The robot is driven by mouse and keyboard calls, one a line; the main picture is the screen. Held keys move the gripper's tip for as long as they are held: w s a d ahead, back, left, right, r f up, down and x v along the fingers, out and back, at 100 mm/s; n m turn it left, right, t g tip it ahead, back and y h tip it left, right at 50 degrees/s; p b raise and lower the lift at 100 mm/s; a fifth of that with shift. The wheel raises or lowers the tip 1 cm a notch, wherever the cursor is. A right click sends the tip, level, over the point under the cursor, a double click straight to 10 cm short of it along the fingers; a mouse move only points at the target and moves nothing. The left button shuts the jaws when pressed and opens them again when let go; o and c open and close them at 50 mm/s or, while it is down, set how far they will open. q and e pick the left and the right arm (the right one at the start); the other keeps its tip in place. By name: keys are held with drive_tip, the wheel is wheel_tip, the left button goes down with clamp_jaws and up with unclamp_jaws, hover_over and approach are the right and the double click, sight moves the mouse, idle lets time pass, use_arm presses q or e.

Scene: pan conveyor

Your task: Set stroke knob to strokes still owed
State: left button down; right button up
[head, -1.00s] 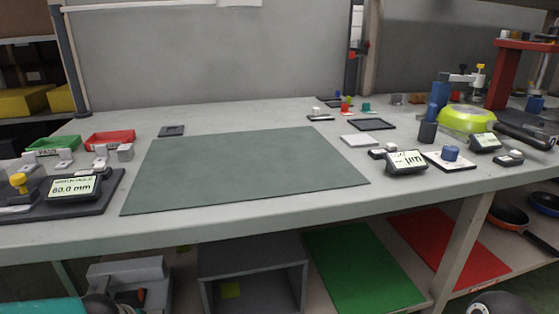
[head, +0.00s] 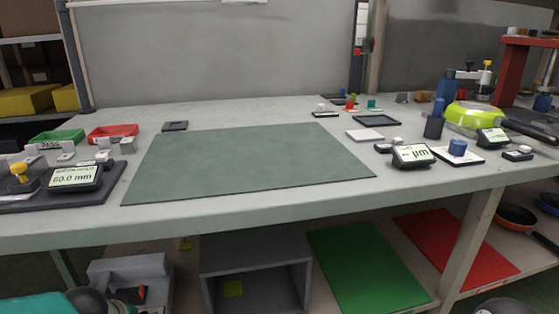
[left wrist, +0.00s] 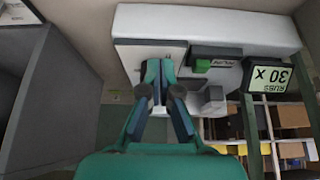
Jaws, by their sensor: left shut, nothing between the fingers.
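My left gripper (left wrist: 160,66) is shut and empty in the left wrist view. Its fingertips are close in front of a pale grey unit (left wrist: 215,24), overlapping its face; I cannot tell whether they touch it. The unit carries a green part (left wrist: 202,66) and a grey block (left wrist: 208,103). In the head view a grey unit (head: 128,270) stands under the bench, with my teal left arm in front. My right gripper does not show.
The bench top (head: 250,211) carries a green mat (head: 245,160), a display reading "60.0 mm" (head: 75,177) and another reading in µm (head: 412,155). A blue knob (head: 457,147) stands at right. Below are an open grey box (head: 256,240), a green mat (head: 365,270) and a red mat (head: 455,248).

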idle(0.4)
use_arm(q)
drive_tip(key=shift+s+b, duration=0.35)
wheel_tip(320, 180, up, 6)
drive_tip(key=p, duration=0.4)
drive_tip(key=shift+p, duration=0.35)
